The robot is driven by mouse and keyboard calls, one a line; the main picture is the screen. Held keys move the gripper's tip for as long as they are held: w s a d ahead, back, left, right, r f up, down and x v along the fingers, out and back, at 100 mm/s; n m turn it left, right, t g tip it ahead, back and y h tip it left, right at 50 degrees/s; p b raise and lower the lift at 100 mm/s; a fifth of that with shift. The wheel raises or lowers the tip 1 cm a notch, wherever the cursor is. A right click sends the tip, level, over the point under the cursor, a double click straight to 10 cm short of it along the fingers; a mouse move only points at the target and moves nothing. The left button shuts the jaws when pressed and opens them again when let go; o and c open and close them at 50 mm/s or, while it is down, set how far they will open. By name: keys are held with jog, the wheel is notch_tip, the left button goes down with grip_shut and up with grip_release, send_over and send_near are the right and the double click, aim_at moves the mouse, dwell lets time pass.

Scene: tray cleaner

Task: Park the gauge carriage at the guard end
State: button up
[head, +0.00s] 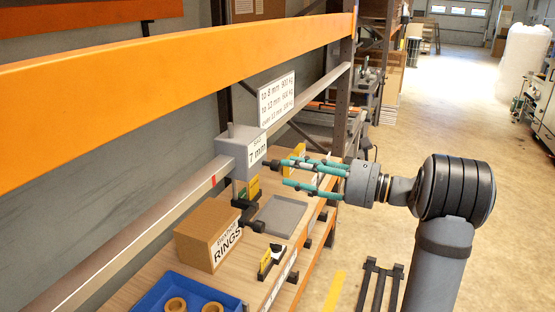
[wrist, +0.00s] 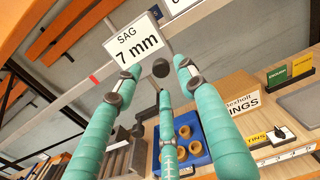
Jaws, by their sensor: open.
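The gauge carriage (head: 233,153) is a grey block with a short upright post, seated on a pale metal rail (head: 140,245). Its white label reads "SAG 7 mm" and also shows in the wrist view (wrist: 135,45). A dark round knob (wrist: 160,68) faces my gripper. My gripper (head: 284,172) has three teal fingers and is open, just right of the carriage in the head view. In the wrist view the fingertips spread around the knob's outline; I cannot tell whether they touch it. No part is clearly recognisable as the guard end.
A red mark (head: 213,180) is on the rail just left of the carriage. An orange beam (head: 190,62) runs above. Below are a "RINGS" box (head: 207,233), a grey tray (head: 279,216) and a blue bin (head: 150,299) with rings. A load sign (head: 276,98) stands behind.

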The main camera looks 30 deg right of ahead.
aim_at(280, 166)
jog(key=shift+p+x, duration=0.8)
jog(key=shift+x, duration=1.6)
jog(key=shift+d, duration=0.1)
grip_shut()
